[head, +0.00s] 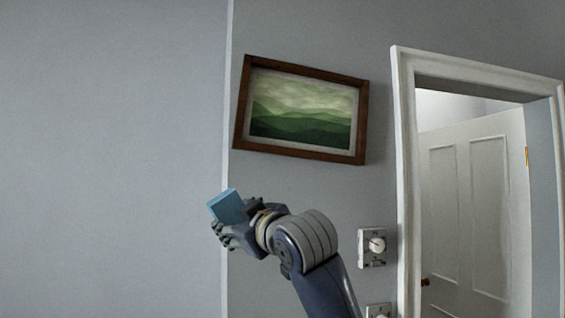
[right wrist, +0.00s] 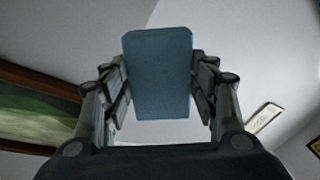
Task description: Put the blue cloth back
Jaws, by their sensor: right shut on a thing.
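The blue cloth (head: 226,205) is a flat blue block-like piece, held up in front of the grey wall in the head view. My right gripper (head: 228,225) is shut on it. In the right wrist view the blue cloth (right wrist: 158,75) stands between the two fingers of my right gripper (right wrist: 160,100), with a finger on each side. The cloth is raised below and left of the framed picture. My left gripper is not in view.
A wood-framed landscape picture (head: 300,109) hangs on the wall, tilted in view. A wall switch with a round knob (head: 372,247) sits below it, with another fitting (head: 379,311) lower down. A white door (head: 470,205) stands in a white frame (head: 405,160) at right. The left wall is bare.

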